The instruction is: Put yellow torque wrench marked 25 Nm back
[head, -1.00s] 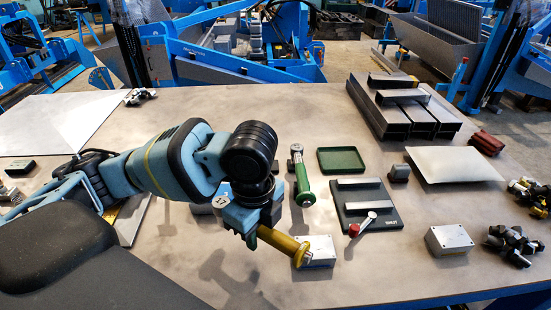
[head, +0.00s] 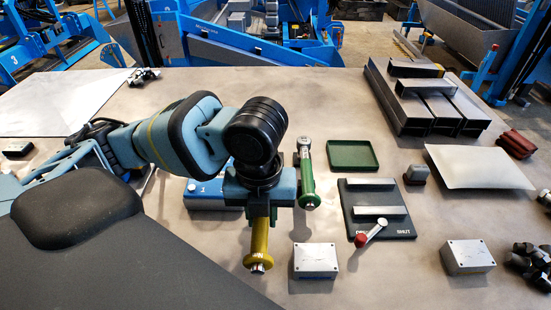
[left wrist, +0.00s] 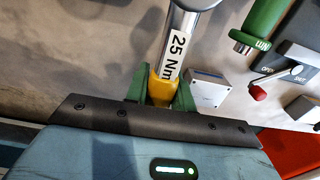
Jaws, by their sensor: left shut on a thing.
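My left gripper (head: 261,211) is shut on the yellow torque wrench (head: 260,243), held above the table with its yellow handle pointing to the near edge. In the left wrist view the wrench's label (left wrist: 175,52) reads 25 Nm, and its yellow part (left wrist: 162,88) sits between the green fingers of the gripper (left wrist: 160,95). The wrench's far end is hidden by my arm in the head view. A green-handled torque wrench (head: 306,182) lies just right of the gripper. A blue block-like thing (head: 203,196) is partly hidden behind my wrist. My right gripper is not in view.
A metal block (head: 316,259) stands right of the yellow handle, another (head: 467,256) farther right. A dark OPEN/SHUT plate (head: 398,226) carries bars and a red-knobbed lever (head: 371,231). A green tray (head: 352,155) and steel tubes (head: 432,110) lie behind.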

